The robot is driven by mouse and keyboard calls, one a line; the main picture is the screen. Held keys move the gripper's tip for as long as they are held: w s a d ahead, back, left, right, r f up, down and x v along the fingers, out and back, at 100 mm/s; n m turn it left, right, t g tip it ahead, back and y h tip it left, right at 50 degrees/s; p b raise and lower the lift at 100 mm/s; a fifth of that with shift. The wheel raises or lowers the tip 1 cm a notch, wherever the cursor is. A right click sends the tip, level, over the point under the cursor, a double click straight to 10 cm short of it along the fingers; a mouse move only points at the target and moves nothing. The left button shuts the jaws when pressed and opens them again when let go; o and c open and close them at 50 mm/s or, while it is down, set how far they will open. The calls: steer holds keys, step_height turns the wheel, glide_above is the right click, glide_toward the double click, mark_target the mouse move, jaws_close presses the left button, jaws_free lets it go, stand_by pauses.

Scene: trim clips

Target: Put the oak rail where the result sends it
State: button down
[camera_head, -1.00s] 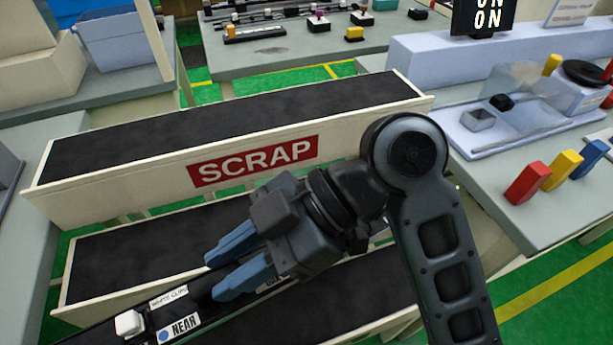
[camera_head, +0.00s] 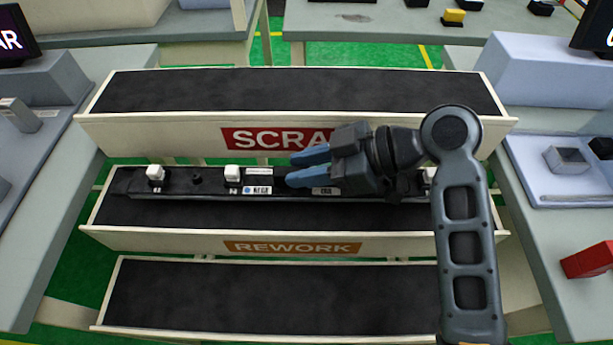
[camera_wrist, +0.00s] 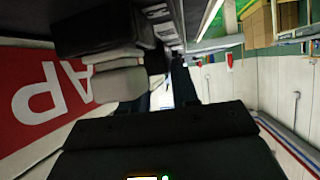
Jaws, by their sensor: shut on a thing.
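The oak rail (camera_head: 210,190) is a long dark bar with white clips and small labels, one reading NEAR. In the head view it lies lengthwise across the REWORK bin (camera_head: 292,243). I cannot tell whether it rests on the bin's floor or hangs just above it. My gripper (camera_head: 300,167), with blue fingers, is at the rail's middle and shut on it; the arm hides part of the rail's right half. The SCRAP bin (camera_head: 180,130) lies behind, and its red sign is partly covered by my gripper. The wrist view is dark and shows the rail poorly.
A third bin (camera_head: 270,300) stands in front, its floor bare. The SCRAP bin looks empty. A grey table (camera_head: 50,190) stands at left and another (camera_head: 530,230) at right, bearing a tray and a red block (camera_head: 588,260). A screen (camera_head: 15,35) is at far left.

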steer(key=shift+f, duration=1.8)
steer(key=shift+f, duration=0.2)
steer(key=c, duration=0.8)
jaws_free()
steer(key=shift+c, duration=0.2)
steer(key=shift+s, duration=0.1)
steer(key=shift+r, duration=0.2)
steer(key=v, duration=1.2)
steer(key=shift+f+b, duration=0.1)
steer(key=shift+b, duration=0.25)
